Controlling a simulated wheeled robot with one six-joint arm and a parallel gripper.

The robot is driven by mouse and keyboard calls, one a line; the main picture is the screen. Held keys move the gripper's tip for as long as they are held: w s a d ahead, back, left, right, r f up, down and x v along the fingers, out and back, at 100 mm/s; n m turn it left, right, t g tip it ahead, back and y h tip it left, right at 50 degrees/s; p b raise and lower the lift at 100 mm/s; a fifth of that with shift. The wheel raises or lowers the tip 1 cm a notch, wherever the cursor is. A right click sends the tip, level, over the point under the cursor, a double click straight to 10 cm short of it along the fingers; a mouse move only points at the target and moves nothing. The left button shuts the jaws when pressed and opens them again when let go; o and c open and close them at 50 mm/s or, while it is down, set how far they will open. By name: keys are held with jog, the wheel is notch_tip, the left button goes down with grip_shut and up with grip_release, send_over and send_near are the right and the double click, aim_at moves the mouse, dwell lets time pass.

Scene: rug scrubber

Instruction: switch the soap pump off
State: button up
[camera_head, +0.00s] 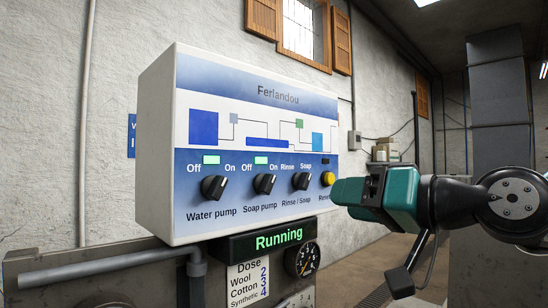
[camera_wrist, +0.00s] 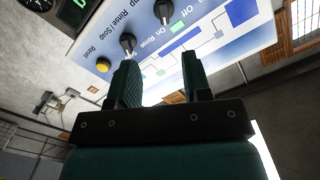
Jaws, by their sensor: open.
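The soap pump knob (camera_head: 264,184) is a black rotary knob in the middle of the white and blue control panel (camera_head: 156,150). Its pointer leans up and right, to the On side, and the small light above it is lit pale green. In the wrist view the picture is turned over, and the soap pump knob (camera_wrist: 164,12) shows at the top edge. My teal gripper (camera_head: 340,191) is right of the knobs, beside the yellow Reset button in the picture. In the wrist view my gripper (camera_wrist: 160,78) has its two fingers apart with nothing between them.
The water pump knob (camera_head: 214,187) is left of the soap pump knob and the Rinse / Soap knob (camera_head: 301,181) is right of it. The yellow Reset button (camera_head: 328,178) is farther right. A display (camera_head: 278,240) below reads Running, beside a round gauge (camera_head: 302,260).

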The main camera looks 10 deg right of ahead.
jog(key=r, duration=0.2)
jog(key=p, duration=0.8)
send_near(272, 185)
jog(key=shift+t, duration=0.4)
jog(key=x, duration=0.8)
jog(key=shift+w+a, duration=0.15)
jog(key=shift+a, duration=0.15)
jog(key=shift+w+a+f, duration=0.2)
jog(key=shift+w+a, duration=0.05)
jog(key=shift+w, duration=0.05)
grip_shut()
